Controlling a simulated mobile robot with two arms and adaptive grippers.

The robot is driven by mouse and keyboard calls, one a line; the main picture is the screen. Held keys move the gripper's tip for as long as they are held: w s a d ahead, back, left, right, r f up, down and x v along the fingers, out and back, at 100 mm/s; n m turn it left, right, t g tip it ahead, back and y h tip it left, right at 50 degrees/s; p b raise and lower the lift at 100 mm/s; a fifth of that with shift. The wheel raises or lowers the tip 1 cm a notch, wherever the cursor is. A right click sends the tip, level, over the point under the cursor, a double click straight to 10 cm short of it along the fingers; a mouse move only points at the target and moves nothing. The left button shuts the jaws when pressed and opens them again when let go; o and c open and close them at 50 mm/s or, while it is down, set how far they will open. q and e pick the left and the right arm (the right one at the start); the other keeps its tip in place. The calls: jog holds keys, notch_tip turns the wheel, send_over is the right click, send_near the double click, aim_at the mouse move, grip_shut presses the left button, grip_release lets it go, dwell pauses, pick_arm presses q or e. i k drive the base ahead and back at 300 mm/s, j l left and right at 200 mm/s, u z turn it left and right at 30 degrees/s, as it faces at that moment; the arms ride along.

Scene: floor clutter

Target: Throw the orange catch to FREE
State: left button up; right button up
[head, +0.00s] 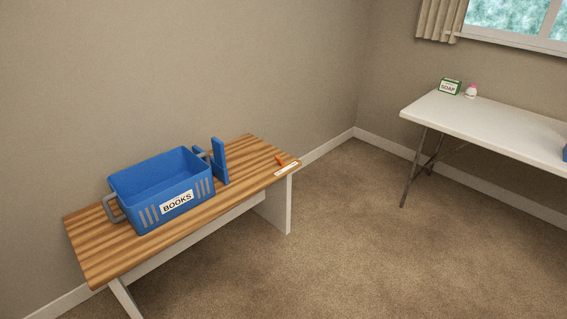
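A small orange catch (280,160) sits near the right end of the striped wooden bench (250,150). A white label strip (286,169) lies just in front of it at the bench edge; its lettering is too small to read, and I cannot tell which position the catch is in. A blue crate (146,216) marked BOOKS, with grey handles at its ends, stands on the bench to the left. Neither of my grippers is in view.
A blue upright piece (219,160) stands between crate and catch. The carpet (360,240) between bench and table is clear.

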aim_at(280, 161)
jog(key=i+j, duration=0.15)
jog(key=i+l+u, duration=0.1)
jog(key=u, duration=0.35)
jog(key=i+l+u, duration=0.15)
jog(key=u, duration=0.3)
jog(key=i+l, duration=0.05)
